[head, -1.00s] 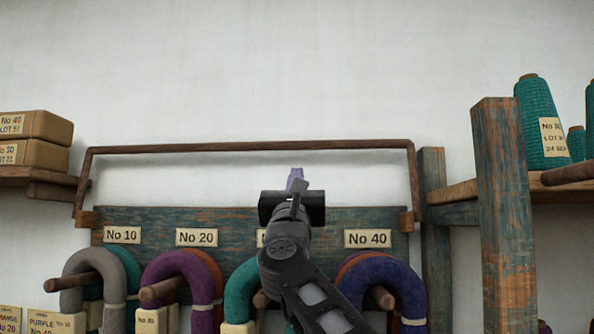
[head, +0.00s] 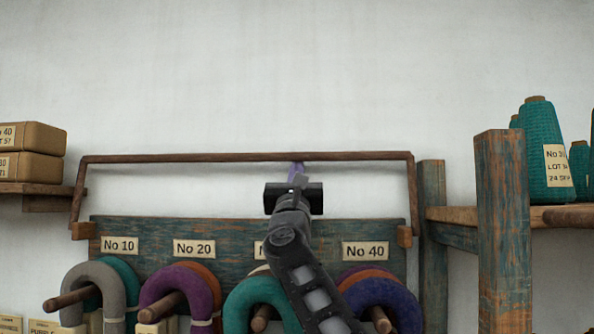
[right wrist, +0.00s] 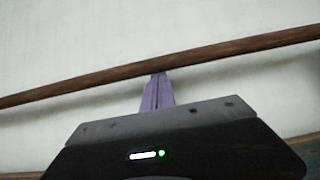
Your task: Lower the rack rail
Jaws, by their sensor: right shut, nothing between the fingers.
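The rack rail (head: 200,158) is a thin brown bar with bent side arms. It stands raised above the blue-green peg board (head: 225,232), its side arms ending at wooden blocks at the board's two ends. My right gripper (head: 298,168) is shut, with purple fingers, and its tips are at the rail's middle. In the right wrist view the rail (right wrist: 230,49) crosses at a slant and the shut fingertips (right wrist: 158,77) reach its lower edge. I cannot tell whether they touch it. My left gripper is not in view.
Yarn hanks in grey (head: 92,280), purple (head: 175,285), teal (head: 245,300) and dark blue (head: 385,300) hang on pegs below number labels. A wooden post (head: 502,230) and a shelf with teal cones (head: 546,150) stand at right. Boxes (head: 32,138) sit at left.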

